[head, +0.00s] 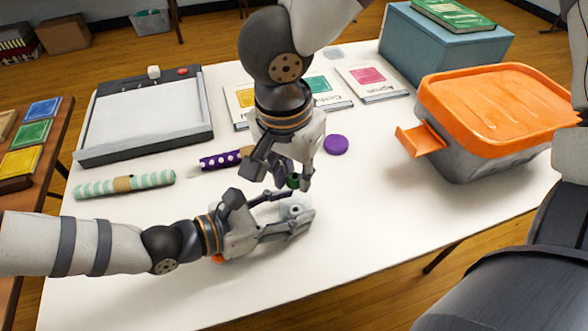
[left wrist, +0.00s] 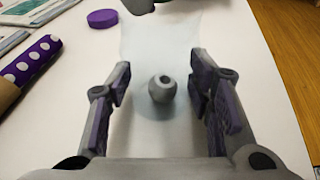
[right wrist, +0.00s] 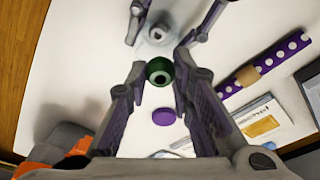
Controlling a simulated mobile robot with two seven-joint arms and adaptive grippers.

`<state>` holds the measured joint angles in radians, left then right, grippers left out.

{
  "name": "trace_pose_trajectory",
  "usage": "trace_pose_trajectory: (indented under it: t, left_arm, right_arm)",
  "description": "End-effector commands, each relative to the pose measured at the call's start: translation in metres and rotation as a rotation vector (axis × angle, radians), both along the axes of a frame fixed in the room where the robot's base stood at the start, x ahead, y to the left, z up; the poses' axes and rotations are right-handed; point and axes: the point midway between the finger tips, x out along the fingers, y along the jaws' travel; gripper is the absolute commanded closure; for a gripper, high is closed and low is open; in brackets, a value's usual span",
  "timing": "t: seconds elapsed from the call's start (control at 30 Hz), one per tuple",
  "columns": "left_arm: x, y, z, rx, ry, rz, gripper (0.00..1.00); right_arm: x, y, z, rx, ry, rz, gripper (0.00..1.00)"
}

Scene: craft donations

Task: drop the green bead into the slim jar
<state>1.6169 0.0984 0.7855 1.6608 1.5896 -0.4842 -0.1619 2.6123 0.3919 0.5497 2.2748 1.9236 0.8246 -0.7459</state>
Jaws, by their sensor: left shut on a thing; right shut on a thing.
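The green bead (head: 293,181) is held between the fingertips of my right gripper (head: 288,180); the right wrist view shows it clearly (right wrist: 159,72). My left gripper (head: 290,215) is shut around a clear, faint vessel, which I take as the slim jar (left wrist: 145,45). A grey bead (left wrist: 162,88) shows between the left fingers, seemingly inside the jar. In the right wrist view the grey bead (right wrist: 156,34) appears just past the green bead. The green bead is close above the jar in the head view; the exact gap and the jar's rim are hard to see.
A purple disc (head: 335,145) lies behind the grippers. A purple dotted roll (head: 222,160) and a striped roll (head: 125,184) lie to the left. An orange-lidded bin (head: 500,100) stands right, with a paper trimmer (head: 145,112) at back left. The table's front is clear.

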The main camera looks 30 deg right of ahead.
Motion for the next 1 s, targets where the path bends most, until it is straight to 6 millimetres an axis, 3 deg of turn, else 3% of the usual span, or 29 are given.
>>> trace_pose_trajectory:
  t: [0.07,0.1,0.2,0.53,0.8,1.0]
  left_arm:
    - [0.000,0.000,0.000,0.000,0.000,0.000,0.68]
    - [0.000,0.000,0.000,0.000,0.000,0.000,0.68]
    - [0.000,0.000,0.000,0.000,0.000,0.000,0.69]
    - [0.000,0.000,0.000,0.000,0.000,0.000,0.69]
    - [0.000,0.000,0.000,0.001,0.000,0.000,0.69]
    - [0.000,0.000,0.000,0.000,0.000,0.000,0.69]
  right_arm:
    - [0.000,0.000,0.000,0.000,0.000,0.000,0.88]
    - [0.000,0.000,0.000,0.000,0.000,0.000,0.72]
    - [0.000,0.000,0.000,0.000,0.000,0.000,0.55]
    - [0.000,0.001,0.007,0.002,-0.002,-0.001,0.55]
    - [-0.005,0.010,0.075,0.004,-0.006,0.000,0.55]
    - [-0.008,0.015,0.111,0.001,-0.003,-0.001,0.55]
